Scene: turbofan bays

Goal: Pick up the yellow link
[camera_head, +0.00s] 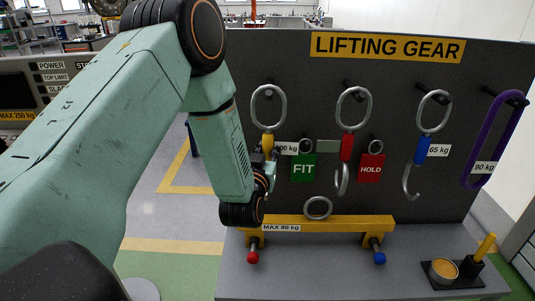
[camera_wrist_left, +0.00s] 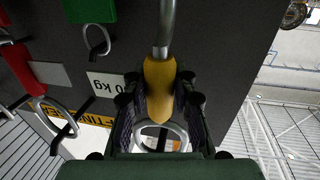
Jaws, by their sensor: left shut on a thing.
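The yellow link (camera_head: 267,142) is at the left of the dark lifting gear board, with a silver ring above its yellow body. Its ring is at the leftmost peg; I cannot tell whether it bears on the peg. My left gripper (camera_head: 268,164) is shut on the yellow body, and my forearm and wrist hide the lower part of the link in the head view. In the left wrist view the yellow body (camera_wrist_left: 159,88) sits between the two dark fingers of the left gripper (camera_wrist_left: 158,100), with the ring below and a metal rod above. My right gripper is not in view.
A red link (camera_head: 347,148), a blue link (camera_head: 422,150) and a purple sling (camera_head: 491,140) hang to the right. Green FIT (camera_head: 303,168) and red HOLD (camera_head: 371,168) tags hang between. A yellow beam (camera_head: 335,222) stands below, on the grey bench (camera_head: 320,278).

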